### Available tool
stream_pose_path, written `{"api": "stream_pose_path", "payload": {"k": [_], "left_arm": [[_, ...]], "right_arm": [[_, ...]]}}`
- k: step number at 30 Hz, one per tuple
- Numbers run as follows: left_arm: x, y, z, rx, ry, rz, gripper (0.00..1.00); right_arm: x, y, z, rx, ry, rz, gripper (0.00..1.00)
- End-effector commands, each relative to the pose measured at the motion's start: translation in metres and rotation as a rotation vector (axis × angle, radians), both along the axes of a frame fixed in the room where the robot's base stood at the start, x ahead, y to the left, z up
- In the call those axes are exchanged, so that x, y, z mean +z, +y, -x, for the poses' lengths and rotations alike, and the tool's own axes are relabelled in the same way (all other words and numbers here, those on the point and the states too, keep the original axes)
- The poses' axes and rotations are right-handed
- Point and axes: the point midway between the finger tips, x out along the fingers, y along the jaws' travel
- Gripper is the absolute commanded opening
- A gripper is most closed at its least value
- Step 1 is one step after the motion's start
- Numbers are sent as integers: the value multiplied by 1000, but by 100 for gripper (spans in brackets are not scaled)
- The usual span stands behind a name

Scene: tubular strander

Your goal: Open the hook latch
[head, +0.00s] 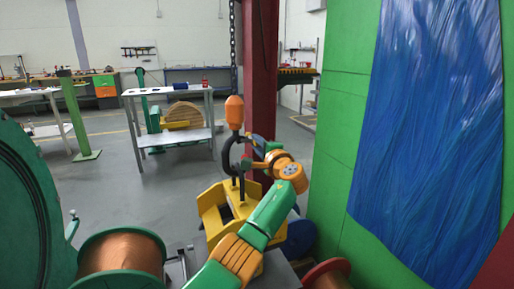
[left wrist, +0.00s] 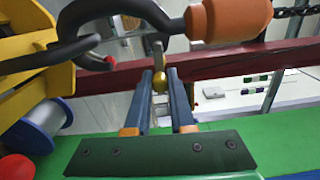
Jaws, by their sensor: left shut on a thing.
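A black hook (head: 228,158) hangs upright below an orange swivel block (head: 234,112); its lower end is at a yellow frame (head: 210,222). In the left wrist view the hook (left wrist: 88,20) and orange block (left wrist: 228,18) cross the top, and the yellow frame (left wrist: 35,65) is at the left. My left gripper (head: 247,152) is right beside the hook. In the left wrist view my left gripper (left wrist: 160,80) is shut on a small brass-coloured knob (left wrist: 159,84), which sits between the fingertips. Whether the latch itself is open cannot be told. My right gripper is out of view.
A dark red post (head: 262,75) stands close behind the hook. A green panel with blue sheeting (head: 425,110) fills the right side. A copper-coloured spool (head: 122,258) and a large green wheel (head: 25,215) are at the lower left. Open floor (head: 150,200) lies left of the yellow frame.

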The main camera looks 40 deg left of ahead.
Motion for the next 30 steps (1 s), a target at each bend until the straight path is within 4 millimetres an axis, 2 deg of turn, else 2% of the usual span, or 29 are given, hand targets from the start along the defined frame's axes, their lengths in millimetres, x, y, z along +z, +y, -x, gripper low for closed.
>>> {"api": "stream_pose_path", "payload": {"k": [19, 20, 22, 23, 30], "left_arm": [[1, 0, 0, 0, -37, 19, 0], [1, 0, 0, 0, -37, 19, 30], [1, 0, 0, 0, -37, 19, 49], [1, 0, 0, 0, -37, 19, 52], [1, 0, 0, 0, -37, 19, 52]], "right_arm": [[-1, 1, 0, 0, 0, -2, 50], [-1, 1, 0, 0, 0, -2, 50], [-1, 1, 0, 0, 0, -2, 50], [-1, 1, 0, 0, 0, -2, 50], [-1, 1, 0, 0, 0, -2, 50]]}}
